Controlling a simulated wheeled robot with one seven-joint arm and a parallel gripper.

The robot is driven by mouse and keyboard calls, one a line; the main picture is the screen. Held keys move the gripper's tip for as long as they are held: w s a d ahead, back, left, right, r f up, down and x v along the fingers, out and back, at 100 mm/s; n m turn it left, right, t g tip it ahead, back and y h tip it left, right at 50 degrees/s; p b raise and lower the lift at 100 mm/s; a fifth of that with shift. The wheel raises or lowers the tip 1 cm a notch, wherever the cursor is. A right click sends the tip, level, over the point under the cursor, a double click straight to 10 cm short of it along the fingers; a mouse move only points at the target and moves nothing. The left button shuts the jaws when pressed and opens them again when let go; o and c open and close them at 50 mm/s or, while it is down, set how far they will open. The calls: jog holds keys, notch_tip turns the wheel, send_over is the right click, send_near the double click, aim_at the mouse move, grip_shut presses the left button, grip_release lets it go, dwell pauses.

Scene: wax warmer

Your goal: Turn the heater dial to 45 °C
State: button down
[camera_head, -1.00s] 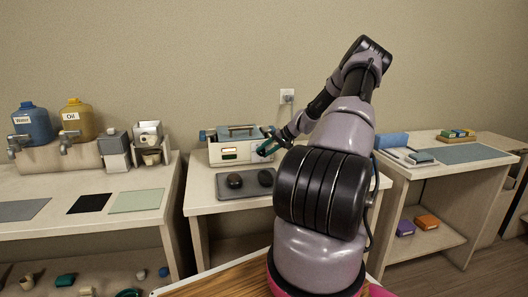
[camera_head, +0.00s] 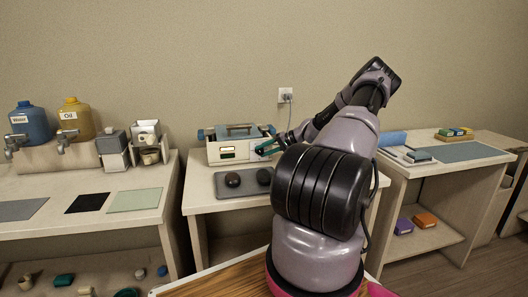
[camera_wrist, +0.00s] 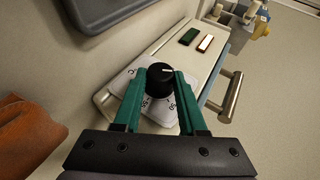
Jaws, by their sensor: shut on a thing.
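The heater (camera_head: 228,156) is a cream box with a grey-blue lid, on the middle table in the head view. Its black round dial (camera_wrist: 160,82) shows in the wrist view, on a white scale plate (camera_wrist: 160,117) with printed numbers, partly covered by the fingers. A white pointer line on the dial points right and slightly up in that view. The number it points at cannot be read. My gripper (camera_wrist: 162,79) has its green fingers shut on the dial, one on each side. In the head view my gripper (camera_head: 267,147) is at the heater's front right.
A dark and a light indicator window (camera_wrist: 205,43) and a metal handle (camera_wrist: 232,94) are near the dial. A grey tray (camera_head: 222,193) with two dark round things lies before the heater. A wall socket (camera_head: 285,96) with a cord is behind.

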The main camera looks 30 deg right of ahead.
jog(key=shift+c, duration=2.3)
grip_release()
jog(key=v, duration=1)
jog(key=shift+s+d+r, duration=0.2)
jog(key=shift+s+d, duration=0.05)
jog(key=s+a+r+n+g+h, duration=0.1)
jog(key=s+a+r+g+h, duration=0.25)
jog(key=a+r, duration=0.8)
jog(key=s+a+r+n+g+h, duration=0.2)
jog(key=s+a+r, duration=0.45)
jog(key=a, duration=0.75)
jog(key=s+a+r+t, duration=0.1)
jog(key=s+a+r, duration=0.2)
jog(key=s, duration=0.4)
jog(key=s+a+r+m+t+h, duration=0.1)
jog(key=s+a+r, duration=0.3)
jog(key=s, duration=0.4)
jog(key=s+a+r+t+h, duration=0.1)
jog(key=s+a+r+t, duration=0.1)
jog(key=s+r, duration=0.3)
jog(key=s+a, duration=0.1)
jog(key=s, duration=0.1)
jog(key=shift+s+a, duration=0.4)
